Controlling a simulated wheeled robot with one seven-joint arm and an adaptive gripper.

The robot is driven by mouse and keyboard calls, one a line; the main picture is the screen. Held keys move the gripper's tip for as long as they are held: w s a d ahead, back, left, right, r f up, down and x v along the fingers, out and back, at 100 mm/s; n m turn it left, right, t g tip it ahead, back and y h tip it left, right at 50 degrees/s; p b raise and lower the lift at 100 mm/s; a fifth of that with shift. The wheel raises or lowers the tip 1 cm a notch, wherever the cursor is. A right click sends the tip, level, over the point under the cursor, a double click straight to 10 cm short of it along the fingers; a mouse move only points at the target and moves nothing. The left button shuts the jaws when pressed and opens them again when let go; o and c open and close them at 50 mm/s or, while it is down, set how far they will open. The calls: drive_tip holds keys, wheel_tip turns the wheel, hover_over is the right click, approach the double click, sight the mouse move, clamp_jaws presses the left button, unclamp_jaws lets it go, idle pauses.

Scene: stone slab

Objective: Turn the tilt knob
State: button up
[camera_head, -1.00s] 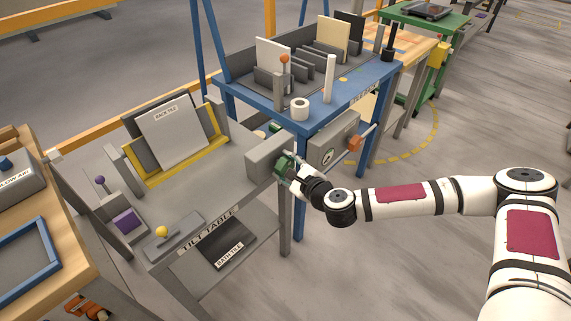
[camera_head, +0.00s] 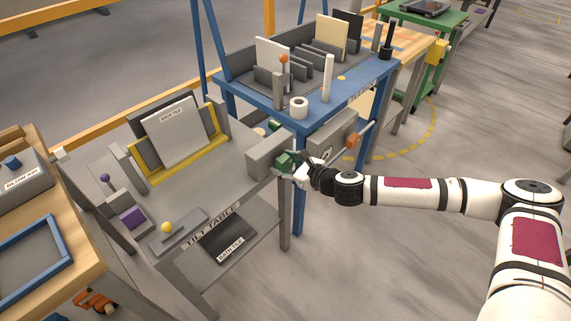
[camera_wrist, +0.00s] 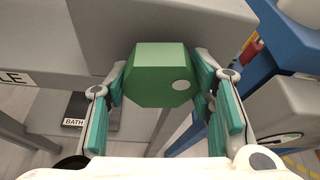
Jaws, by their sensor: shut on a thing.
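The green faceted tilt knob (camera_head: 284,162) sits on a grey housing (camera_head: 268,152) at the right end of the grey tilt table (camera_head: 207,214). My gripper (camera_head: 296,168) is at the knob from the right. In the wrist view the knob (camera_wrist: 155,75) lies between the two teal-padded fingers of my gripper (camera_wrist: 160,80), which are shut on its sides. A white dot shows on the right of its face. A pale tile (camera_head: 177,133) labelled "BATH TILE" leans on a yellow cradle (camera_head: 214,144) on the table.
A blue rack (camera_head: 310,120) with upright tiles stands just behind and right of the knob. A grey box with an orange-ended lever (camera_head: 353,139) is close to my wrist. A wooden bench (camera_head: 85,262) stands at left. The floor at front right is clear.

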drive_tip(key=shift+s+a, duration=0.1)
drive_tip(key=o, duration=1.2)
drive_tip(key=shift+c, duration=0.2)
drive_tip(key=shift+s+d+r, duration=0.1)
drive_tip(key=shift+d+r, duration=0.05)
drive_tip(key=shift+d, duration=0.25)
drive_tip(key=v, duration=1.1)
drive_tip(key=shift+s+r, duration=0.1)
